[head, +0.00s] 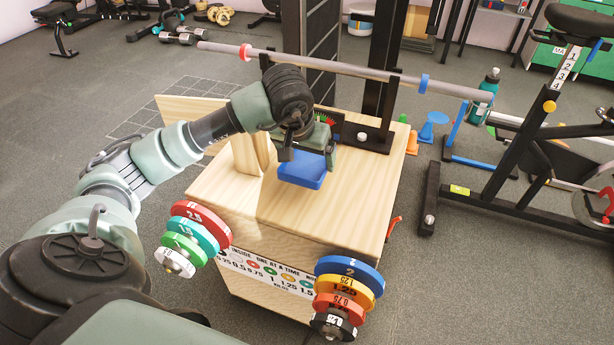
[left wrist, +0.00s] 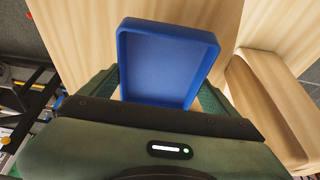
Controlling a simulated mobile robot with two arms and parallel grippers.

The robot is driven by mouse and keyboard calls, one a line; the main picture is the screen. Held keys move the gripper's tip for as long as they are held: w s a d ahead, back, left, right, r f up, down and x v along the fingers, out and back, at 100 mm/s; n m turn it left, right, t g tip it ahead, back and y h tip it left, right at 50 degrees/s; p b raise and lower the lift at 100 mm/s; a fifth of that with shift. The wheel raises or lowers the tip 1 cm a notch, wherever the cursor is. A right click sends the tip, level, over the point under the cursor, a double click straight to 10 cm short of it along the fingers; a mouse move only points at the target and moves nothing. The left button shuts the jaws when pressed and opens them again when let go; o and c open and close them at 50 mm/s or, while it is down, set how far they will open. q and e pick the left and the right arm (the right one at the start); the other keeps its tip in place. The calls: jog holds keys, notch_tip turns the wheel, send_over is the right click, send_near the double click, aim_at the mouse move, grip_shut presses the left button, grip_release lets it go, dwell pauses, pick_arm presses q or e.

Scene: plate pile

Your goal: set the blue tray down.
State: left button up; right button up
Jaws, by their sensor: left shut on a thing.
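The blue tray (head: 302,172) is a small shallow tray with a raised rim, seen over the top of the wooden box (head: 345,205). My left gripper (head: 308,150) is shut on the tray from its far side in the head view. In the left wrist view the empty tray (left wrist: 165,62) lies between the gripper's fingers (left wrist: 160,95), with wood beneath it. I cannot tell whether the tray touches the wood. My right gripper is in neither view.
Coloured weight plates hang at the box's front, a left stack (head: 192,238) and a right stack (head: 347,290). A wooden block (head: 250,152) stands left of the tray. A long bar (head: 340,69) crosses behind. Box top in front of the tray is clear.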

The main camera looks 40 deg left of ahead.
aim_at(306, 169)
pick_arm(q)
jog(key=shift+f+b, duration=0.45)
jog(key=shift+f, duration=2.15)
jog(key=shift+f, duration=0.1)
jog(key=o, duration=1.1)
jog(key=shift+o, duration=0.2)
